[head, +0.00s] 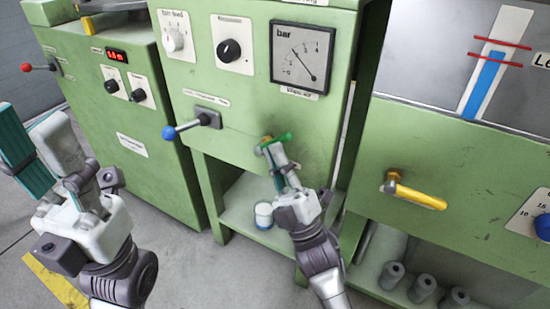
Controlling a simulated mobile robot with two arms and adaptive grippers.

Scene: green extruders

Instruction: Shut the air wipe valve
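A valve with a green handle (284,137) and a brass-coloured body sits on the front of the middle green machine, below the bar gauge. No label naming it is readable. My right gripper (271,149) is at this valve, its fingertips just below the handle. It covers part of the valve, and I cannot tell whether the fingers touch or enclose it. Another valve with a yellow handle (417,195) is on the right machine, its handle pointing right and slightly down. My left gripper (22,150) is at the far left, its teal-padded fingers apparently apart and empty.
A blue-knobbed lever (190,128) sticks out left of the green handle. The bar gauge (300,58) is above it. A white container (264,215) stands on the lower shelf, near my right arm. Several grey cylinders (422,287) stand at lower right. A red-knobbed lever (38,67) is far left.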

